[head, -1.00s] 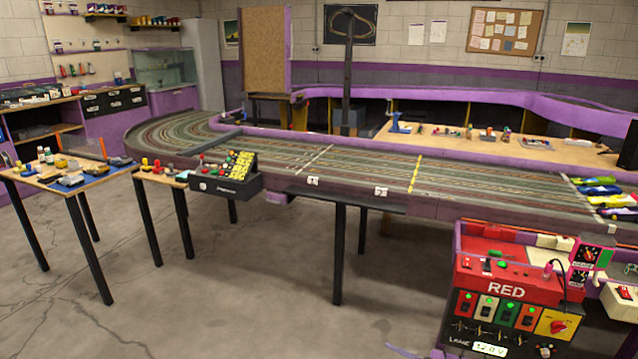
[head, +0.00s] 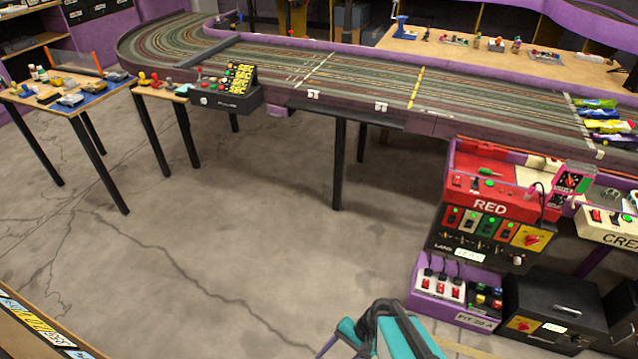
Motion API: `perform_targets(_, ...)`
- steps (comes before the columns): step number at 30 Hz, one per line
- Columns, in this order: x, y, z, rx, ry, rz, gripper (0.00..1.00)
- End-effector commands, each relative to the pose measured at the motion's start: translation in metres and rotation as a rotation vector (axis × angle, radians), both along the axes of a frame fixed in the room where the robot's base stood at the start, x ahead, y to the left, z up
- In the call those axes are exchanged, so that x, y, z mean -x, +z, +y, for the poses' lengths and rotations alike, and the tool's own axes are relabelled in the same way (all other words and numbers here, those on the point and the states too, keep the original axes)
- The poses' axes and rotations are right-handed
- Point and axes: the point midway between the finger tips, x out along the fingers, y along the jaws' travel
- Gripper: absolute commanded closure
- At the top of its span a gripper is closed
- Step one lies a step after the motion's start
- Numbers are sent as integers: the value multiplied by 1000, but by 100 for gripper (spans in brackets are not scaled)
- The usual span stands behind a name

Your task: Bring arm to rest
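A teal and dark piece (head: 385,332) stands at the bottom edge of the head view, right of centre, cut off by the frame. It looks like part of my arm, but I cannot be sure. No fingertips show, so I cannot see my gripper or whether it holds anything.
The slot track (head: 330,75) crosses the back, with slot cars (head: 600,112) at its right end. The red control box (head: 490,200) and a black case (head: 555,305) stand at the right. A small table (head: 28,93) is at the left. The middle floor (head: 220,220) is clear.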

Motion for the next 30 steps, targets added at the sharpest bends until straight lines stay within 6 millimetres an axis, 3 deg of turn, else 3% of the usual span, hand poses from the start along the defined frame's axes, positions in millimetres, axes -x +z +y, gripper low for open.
perform_targets(3,27,-3,-17,84,122,9,42)
perform_targets(9,56,-14,-60,222,302,15,42)
perform_targets(18,68,-16,-117,381,516,10,42)
perform_targets(22,68,-16,-127,403,557,8,42)
perform_targets(30,68,-16,-126,396,563,4,42)
